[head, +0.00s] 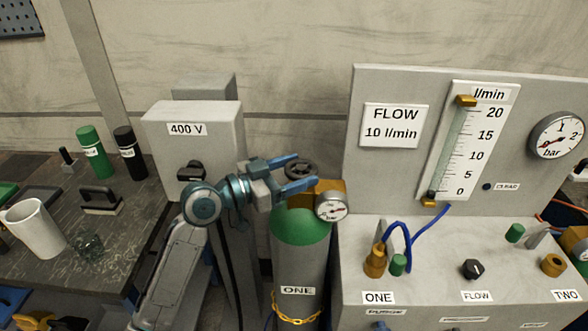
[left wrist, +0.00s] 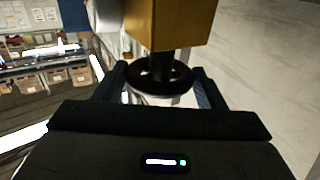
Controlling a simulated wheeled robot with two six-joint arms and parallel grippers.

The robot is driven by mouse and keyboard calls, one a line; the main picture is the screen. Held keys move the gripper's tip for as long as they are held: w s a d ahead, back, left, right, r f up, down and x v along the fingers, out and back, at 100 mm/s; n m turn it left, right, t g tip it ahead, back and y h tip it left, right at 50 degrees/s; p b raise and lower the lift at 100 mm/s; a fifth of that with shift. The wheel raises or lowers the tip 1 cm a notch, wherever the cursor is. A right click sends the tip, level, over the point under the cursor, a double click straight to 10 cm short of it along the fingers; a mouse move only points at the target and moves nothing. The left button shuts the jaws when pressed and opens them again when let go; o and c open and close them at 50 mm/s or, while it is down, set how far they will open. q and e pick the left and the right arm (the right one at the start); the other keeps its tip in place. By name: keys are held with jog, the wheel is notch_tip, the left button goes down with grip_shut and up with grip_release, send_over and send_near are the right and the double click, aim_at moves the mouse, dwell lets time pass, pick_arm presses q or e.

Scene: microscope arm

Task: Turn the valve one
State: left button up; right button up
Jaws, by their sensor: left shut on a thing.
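The valve on cylinder ONE is a dark round handwheel (head: 300,169) on a brass block beside a small gauge (head: 332,207). The cylinder (head: 299,262) is grey with a green shoulder and stands upright. My left gripper (head: 303,172) comes from the left and is shut on the handwheel, one blue finger on each side. In the left wrist view, the handwheel (left wrist: 160,82) sits between the fingers, with the brass block (left wrist: 165,22) beyond it. The wheel's far part is hidden by the block. My right gripper is in neither view.
A panel with a flow tube (head: 463,140) and a bar gauge (head: 557,136) stands at right. A 400 V box (head: 195,140) is close behind my left arm. A table with a white mug (head: 36,230) and bottles is at left. A yellow chain (head: 296,312) crosses the cylinder.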

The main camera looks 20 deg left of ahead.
pick_arm(q)
jog(key=n+t+y+p, duration=0.2)
jog(key=n+y+p, duration=0.1)
jog(key=y, duration=0.1)
jog(key=shift+s+d+r+t, duration=0.2)
jog(key=shift+d+t, duration=0.05)
jog(key=shift+t, duration=0.15)
jog(key=shift+f+n+t+y+p, duration=0.15)
jog(key=shift+n+t+y+p, duration=0.45)
jog(key=shift+n+y, duration=0.55)
jog(key=o, duration=1)
